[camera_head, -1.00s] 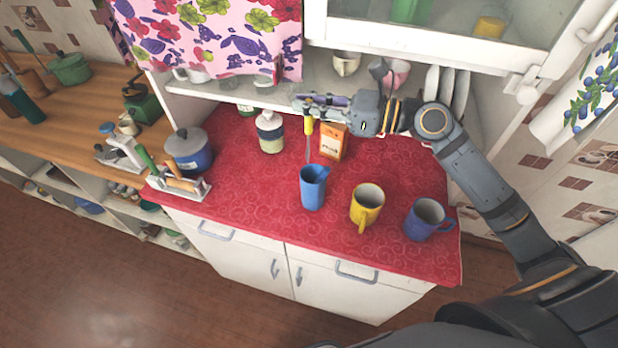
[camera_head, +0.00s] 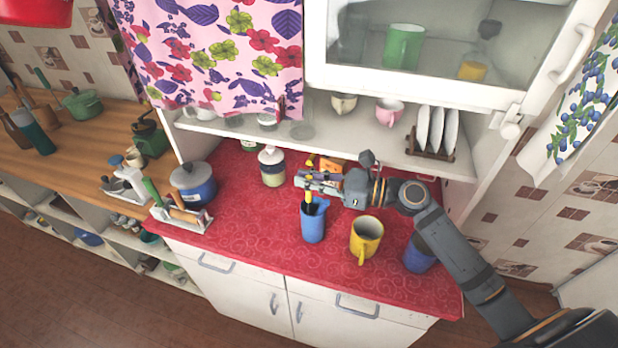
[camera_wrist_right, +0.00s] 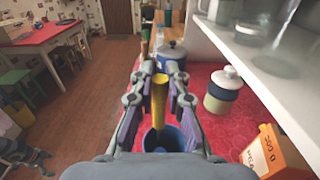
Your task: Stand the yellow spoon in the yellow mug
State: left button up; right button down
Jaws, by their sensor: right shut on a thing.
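My right gripper (camera_head: 300,180) is shut on the yellow spoon (camera_head: 309,193), which hangs upright with its lower part hidden in or behind the top of the tall blue mug (camera_head: 313,228). In the right wrist view the yellow spoon (camera_wrist_right: 159,98) stands between the fingers (camera_wrist_right: 161,82), with the blue mug (camera_wrist_right: 148,140) directly below. I cannot tell how deep the spoon reaches. The yellow mug (camera_head: 366,240) stands upright to the right of the blue mug, its open top clear.
A purple-blue mug (camera_head: 417,261) stands at the right, partly hidden by my right arm. An orange carton (camera_wrist_right: 274,152) and a lidded jar (camera_head: 272,168) stand behind. A blue pot (camera_head: 194,187) is at the left. The red counter's front left (camera_head: 250,240) is clear.

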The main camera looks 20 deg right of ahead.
jog(key=shift+w+f, duration=0.1)
jog(key=shift+f, duration=0.45)
jog(key=c, duration=1.3)
grip_release()
pick_arm(q)
jog(key=shift+s+f, duration=0.2)
jog(key=shift+s, duration=0.05)
